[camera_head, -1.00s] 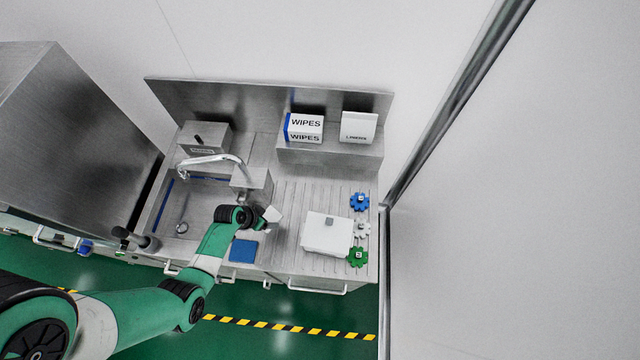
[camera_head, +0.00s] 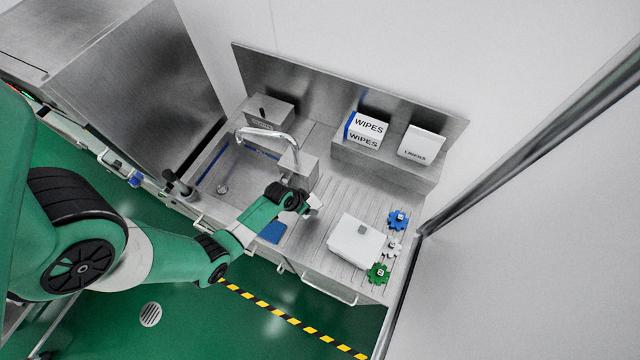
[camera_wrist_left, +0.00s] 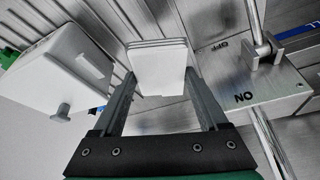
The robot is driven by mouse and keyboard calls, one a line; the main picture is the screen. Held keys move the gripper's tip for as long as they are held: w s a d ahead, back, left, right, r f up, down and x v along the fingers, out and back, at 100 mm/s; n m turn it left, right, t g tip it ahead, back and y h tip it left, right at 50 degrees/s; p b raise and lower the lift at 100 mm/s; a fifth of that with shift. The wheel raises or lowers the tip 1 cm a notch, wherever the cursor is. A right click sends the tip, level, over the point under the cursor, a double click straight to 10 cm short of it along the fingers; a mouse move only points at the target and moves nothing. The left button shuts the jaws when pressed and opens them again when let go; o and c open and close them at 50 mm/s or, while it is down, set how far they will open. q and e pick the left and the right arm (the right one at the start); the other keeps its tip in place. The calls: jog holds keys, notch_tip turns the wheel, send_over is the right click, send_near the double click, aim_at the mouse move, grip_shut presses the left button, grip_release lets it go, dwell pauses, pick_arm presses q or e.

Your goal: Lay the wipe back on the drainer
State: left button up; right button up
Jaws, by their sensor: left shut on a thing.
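The wipe (camera_wrist_left: 160,62) is a white folded pad. In the left wrist view it sits between the fingertips of my left gripper (camera_wrist_left: 161,84), which is shut on it. In the head view my left gripper (camera_head: 306,206) is over the left part of the grooved drainer (camera_head: 325,222), near the sink block, with the white wipe (camera_head: 317,201) just showing at its tip. I cannot tell whether the wipe touches the drainer. My right gripper is not in view.
A white lidded box (camera_head: 355,240) stands on the drainer, with blue (camera_head: 398,220), white (camera_head: 392,247) and green (camera_head: 378,273) star knobs beside it. The faucet (camera_head: 265,136) and sink (camera_head: 235,178) are left. A blue pad (camera_head: 272,231) lies at the front. WIPES (camera_head: 367,131) and LINERS (camera_head: 421,146) boxes stand behind.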

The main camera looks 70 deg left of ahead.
aim_at(317, 202)
pick_arm(q)
jog(key=w+f+b, duration=0.1)
jog(key=w+a+f+b, duration=0.1)
jog(key=f+b, duration=0.1)
jog(key=w+f+b, duration=0.1)
jog(key=f+b, duration=0.1)
jog(key=shift+w+a+f, duration=0.25)
jog(key=shift+w+a, duration=0.3)
jog(key=shift+w, duration=0.1)
jog(key=shift+w+f, duration=0.15)
jog(key=shift+f, duration=0.25)
notch_tip(317, 202, down, 3)
jog(key=shift+f+b, duration=0.1)
jog(key=shift+b, duration=0.85)
jog(key=shift+a, duration=0.1)
